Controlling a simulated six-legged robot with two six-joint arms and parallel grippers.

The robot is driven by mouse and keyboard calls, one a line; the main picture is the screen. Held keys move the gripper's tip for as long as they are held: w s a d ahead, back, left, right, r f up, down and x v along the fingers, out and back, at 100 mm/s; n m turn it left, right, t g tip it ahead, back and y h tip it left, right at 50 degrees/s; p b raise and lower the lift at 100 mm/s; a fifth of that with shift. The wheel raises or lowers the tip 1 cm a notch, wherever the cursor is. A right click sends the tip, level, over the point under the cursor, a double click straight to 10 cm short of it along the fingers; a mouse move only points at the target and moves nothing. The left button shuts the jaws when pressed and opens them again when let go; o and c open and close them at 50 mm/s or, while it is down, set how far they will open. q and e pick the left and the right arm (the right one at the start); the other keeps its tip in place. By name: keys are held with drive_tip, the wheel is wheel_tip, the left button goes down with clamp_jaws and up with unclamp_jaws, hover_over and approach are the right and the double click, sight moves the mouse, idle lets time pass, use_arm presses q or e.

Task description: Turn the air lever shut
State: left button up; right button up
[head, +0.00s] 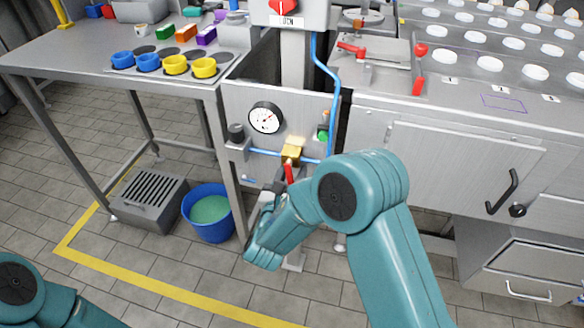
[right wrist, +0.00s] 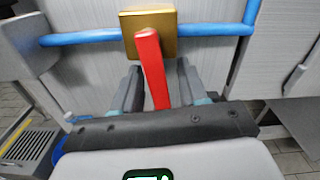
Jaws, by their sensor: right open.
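The air lever (head: 289,173) is a red handle on a brass valve block (head: 292,151), set in a blue air pipe on the grey machine panel. In the right wrist view the red lever (right wrist: 152,68) hangs down from the brass block (right wrist: 148,25), tilted slightly, its lower end between my right gripper's fingers. My right gripper (right wrist: 157,85) is open, one finger on each side of the lever, with gaps visible. In the head view the right gripper (head: 273,190) is partly hidden by its own arm. At lower left only part of my left arm shows; its gripper is out of view.
A round pressure gauge (head: 266,118) sits above left of the valve, and a green button (head: 323,135) at its right. A blue bucket (head: 208,212) and a grey slatted box (head: 150,198) stand on the floor at left. A table leg (head: 232,180) is close to my right gripper.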

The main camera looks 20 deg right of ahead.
drive_tip(key=shift+w+d+f, duration=0.1)
drive_tip(key=shift+w, duration=0.1)
drive_tip(key=shift+s+r, duration=0.15)
drive_tip(key=shift+r, duration=0.05)
drive_tip(key=shift+f, duration=0.15)
clamp_jaws()
drive_tip(key=b, duration=0.1)
drive_tip(key=m+b, duration=0.1)
drive_tip(key=b, duration=0.1)
drive_tip(key=shift+w+a+f, duration=0.2)
drive_tip(key=shift+a+f, duration=0.05)
drive_tip(key=shift+r+m, duration=0.15)
drive_tip(key=shift+m, duration=0.25)
drive_tip(key=shift+r, duration=0.15)
unclamp_jaws()
drive_tip(key=shift+a, duration=0.1)
